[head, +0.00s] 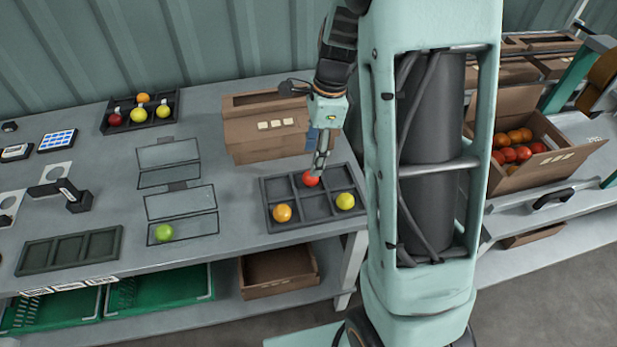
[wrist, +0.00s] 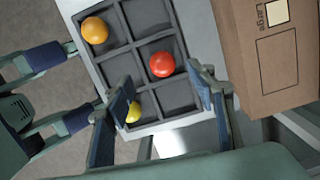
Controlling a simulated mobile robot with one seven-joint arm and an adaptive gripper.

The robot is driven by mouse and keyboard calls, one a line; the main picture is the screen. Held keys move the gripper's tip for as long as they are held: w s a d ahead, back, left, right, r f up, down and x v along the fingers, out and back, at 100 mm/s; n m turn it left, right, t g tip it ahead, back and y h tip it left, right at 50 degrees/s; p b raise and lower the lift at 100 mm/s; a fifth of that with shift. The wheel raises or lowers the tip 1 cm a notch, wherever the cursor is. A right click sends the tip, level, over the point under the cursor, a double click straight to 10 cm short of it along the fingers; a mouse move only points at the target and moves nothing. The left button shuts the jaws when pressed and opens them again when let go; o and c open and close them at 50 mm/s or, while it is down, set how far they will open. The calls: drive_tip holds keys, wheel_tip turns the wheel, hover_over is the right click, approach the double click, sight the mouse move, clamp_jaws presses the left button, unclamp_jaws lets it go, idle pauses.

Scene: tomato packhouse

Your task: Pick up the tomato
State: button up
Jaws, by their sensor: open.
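A red tomato (head: 311,178) sits in a compartment of the dark divided tray (head: 269,191) on the bench, in the middle of the far row in the head view. In the wrist view the red tomato (wrist: 162,64) lies just beyond the fingertips, between their lines. My gripper (head: 322,160) points down over the tray, close to the red tomato. In the wrist view my gripper (wrist: 165,92) is open, with its fingers apart and nothing between the tips. An orange tomato (head: 282,213) and a yellow tomato (head: 345,201) lie in other compartments of the same tray.
A cardboard box (head: 265,134) stands right behind the tray. A green tomato (head: 163,232) lies in a marked rectangle to the left. Another tray (head: 106,128) with several tomatoes is at the back left. A carton (head: 563,165) of tomatoes stands at the right.

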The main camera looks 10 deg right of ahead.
sight(311, 178)
drive_tip(key=f, duration=0.6)
drive_tip(key=shift+w+a+f+b, duration=0.2)
drive_tip(key=shift+f+b, duration=0.1)
drive_tip(key=shift+f, duration=0.1)
drive_tip(key=c, duration=0.9)
